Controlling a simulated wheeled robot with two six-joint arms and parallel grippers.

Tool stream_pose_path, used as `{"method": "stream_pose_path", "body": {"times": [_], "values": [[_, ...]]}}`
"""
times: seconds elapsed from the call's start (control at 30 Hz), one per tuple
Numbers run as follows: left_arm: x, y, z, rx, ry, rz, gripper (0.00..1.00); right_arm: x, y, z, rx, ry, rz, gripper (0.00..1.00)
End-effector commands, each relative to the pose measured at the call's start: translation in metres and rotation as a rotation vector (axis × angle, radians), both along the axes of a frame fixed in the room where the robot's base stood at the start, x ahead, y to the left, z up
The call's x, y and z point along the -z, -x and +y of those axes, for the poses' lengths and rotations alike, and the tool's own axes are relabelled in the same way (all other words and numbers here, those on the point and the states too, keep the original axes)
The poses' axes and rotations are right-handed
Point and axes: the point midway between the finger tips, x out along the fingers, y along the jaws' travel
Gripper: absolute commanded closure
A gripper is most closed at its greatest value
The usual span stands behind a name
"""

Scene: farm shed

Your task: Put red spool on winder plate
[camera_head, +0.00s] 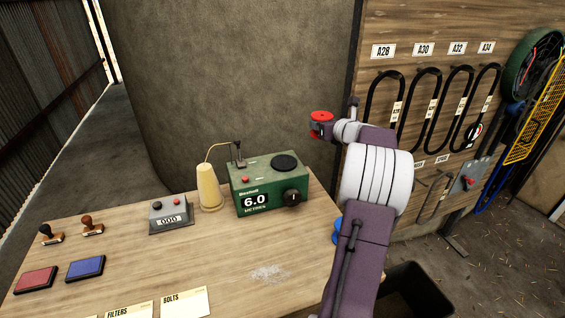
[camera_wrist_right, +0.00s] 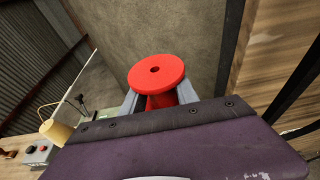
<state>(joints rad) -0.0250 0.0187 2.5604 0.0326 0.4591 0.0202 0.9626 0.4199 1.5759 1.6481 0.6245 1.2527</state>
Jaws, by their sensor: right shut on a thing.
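The red spool (camera_head: 321,116) is held up in the air by my right gripper (camera_head: 327,130), above and to the right of the green winder box (camera_head: 262,190). In the right wrist view the red spool (camera_wrist_right: 157,76) stands between the two grey fingers (camera_wrist_right: 158,100), its round top flange with a centre hole facing the camera. The fingers are shut on its narrower core. The winder plate (camera_head: 285,162) is a black disc on top of the green box, with nothing on it. The box display reads 6.0 metres. My left gripper is not in view.
A cream yarn cone (camera_head: 209,188) stands left of the winder, its yarn running to the winder's guide. A grey counter (camera_head: 171,216), stamps and red and blue ink pads sit further left on the table (camera_head: 215,255). A pegboard (camera_head: 430,60) with black belts stands at the right.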

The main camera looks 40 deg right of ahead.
Motion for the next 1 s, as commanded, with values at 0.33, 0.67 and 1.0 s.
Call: {"method": "stream_pose_path", "body": {"times": [0.33,0.67,1.0], "values": [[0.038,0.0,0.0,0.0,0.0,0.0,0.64,0.053,-0.05,0.059,-0.009,-0.002,0.001,1.0],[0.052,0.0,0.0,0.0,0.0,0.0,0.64,0.072,-0.078,0.089,-0.002,-0.001,0.001,1.0],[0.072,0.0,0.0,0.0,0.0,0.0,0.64,0.113,-0.077,0.088,-0.002,-0.001,0.002,1.0]]}}
